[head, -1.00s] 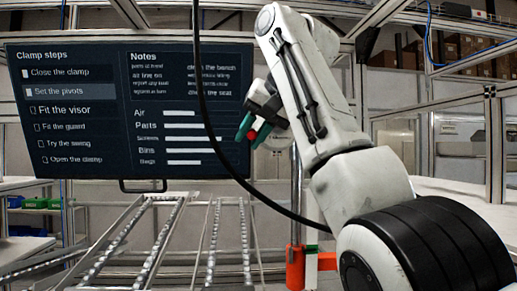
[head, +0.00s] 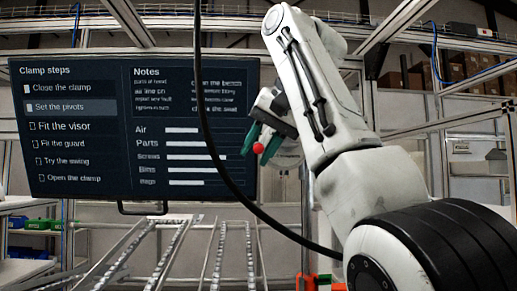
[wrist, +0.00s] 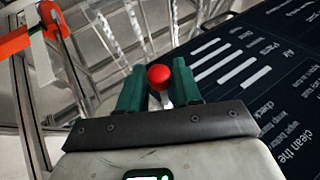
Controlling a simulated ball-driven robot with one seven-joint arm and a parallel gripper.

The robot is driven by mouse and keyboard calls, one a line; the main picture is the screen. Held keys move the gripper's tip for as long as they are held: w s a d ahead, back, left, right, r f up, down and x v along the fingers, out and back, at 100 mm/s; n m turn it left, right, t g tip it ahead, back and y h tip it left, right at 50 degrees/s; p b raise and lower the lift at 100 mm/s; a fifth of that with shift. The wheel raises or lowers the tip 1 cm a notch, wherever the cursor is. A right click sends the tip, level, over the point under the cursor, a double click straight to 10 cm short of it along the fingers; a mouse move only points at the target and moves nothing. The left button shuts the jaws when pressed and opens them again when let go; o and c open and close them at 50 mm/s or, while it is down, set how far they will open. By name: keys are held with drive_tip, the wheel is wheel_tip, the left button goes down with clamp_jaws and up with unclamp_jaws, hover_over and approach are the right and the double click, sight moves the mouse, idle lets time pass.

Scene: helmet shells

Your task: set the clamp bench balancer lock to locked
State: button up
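A red ball-shaped knob (head: 258,148) shows at the fingertips of my gripper (head: 257,142), in front of the lower right part of the screen. In the wrist view the red knob (wrist: 159,77) sits between the two green fingertips of my gripper (wrist: 158,80). The fingers stand about a knob's width apart. I cannot tell whether they press on it or only flank it. A pale part shows below the knob, mostly hidden. No marking tells me whether the balancer lock is locked or unlocked.
A dark screen (head: 90,150) headed "Clamp steps" stands behind my gripper, with "Set the pivots" highlighted. A black cable (head: 209,130) hangs in front of it. An orange part (head: 308,281) is at the lower edge. Roller rails (head: 170,250) lie below the screen.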

drive_tip(key=b+v, duration=0.1)
drive_tip(key=v, duration=0.9)
drive_tip(key=shift+d+r+b, duration=0.2)
drive_tip(key=shift+r+b, duration=0.1)
drive_tip(key=shift+b, duration=0.1)
drive_tip(key=shift+s, duration=0.1)
